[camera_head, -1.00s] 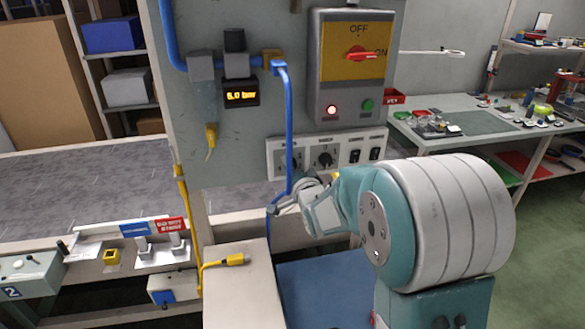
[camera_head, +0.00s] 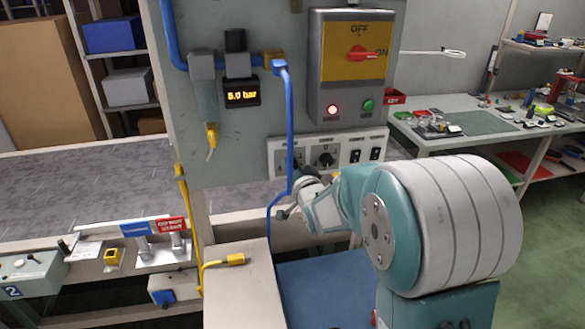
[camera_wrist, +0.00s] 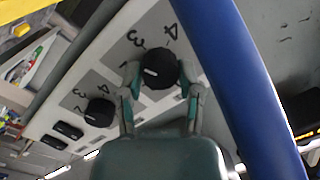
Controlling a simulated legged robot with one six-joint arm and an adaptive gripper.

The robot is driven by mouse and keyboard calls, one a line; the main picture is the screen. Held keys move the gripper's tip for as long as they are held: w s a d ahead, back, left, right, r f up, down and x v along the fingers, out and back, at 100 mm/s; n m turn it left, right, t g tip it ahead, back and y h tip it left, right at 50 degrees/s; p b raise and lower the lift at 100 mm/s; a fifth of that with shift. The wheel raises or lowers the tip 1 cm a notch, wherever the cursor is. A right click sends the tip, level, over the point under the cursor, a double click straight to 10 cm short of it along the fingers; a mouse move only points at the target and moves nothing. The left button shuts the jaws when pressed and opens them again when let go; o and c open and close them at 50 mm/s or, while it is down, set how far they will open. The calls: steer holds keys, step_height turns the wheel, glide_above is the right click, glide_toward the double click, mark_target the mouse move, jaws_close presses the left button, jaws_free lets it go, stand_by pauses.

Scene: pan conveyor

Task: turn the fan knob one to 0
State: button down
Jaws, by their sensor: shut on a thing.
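A white control panel (camera_head: 344,142) carries two round black knobs with printed numbers. The left knob (camera_wrist: 160,68) sits between the two fingers of my gripper (camera_wrist: 160,84) in the wrist view, and the fingers are shut on its sides. Its white pointer mark shows on its face, with a 3 and a 4 printed beside it. Knob labels are too small to read.
A blue hose (camera_head: 290,120) runs down close to the left knob and crosses the wrist view (camera_wrist: 250,90). Dark switches (camera_head: 364,155) sit to the right on the panel. A switch box (camera_head: 317,80) with a red handle is above. A pressure display (camera_head: 241,93) glows at left.

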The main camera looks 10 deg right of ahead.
steer(key=n+h, duration=0.1)
steer(key=n, duration=0.9)
steer(key=n+h, duration=0.1)
steer(key=n, duration=0.9)
steer(key=n+h, duration=0.1)
steer(key=n, duration=0.8)
steer(key=shift+a+f+n, duration=0.25)
steer(key=shift+f+n, duration=0.1)
steer(key=shift+n, duration=0.05)
stand_by(0.4)
steer(key=shift+c, duration=1.3)
jaws_free()
steer(key=shift+a, duration=0.1)
steer(key=shift+r, duration=0.1)
steer(key=shift+s, duration=0.1)
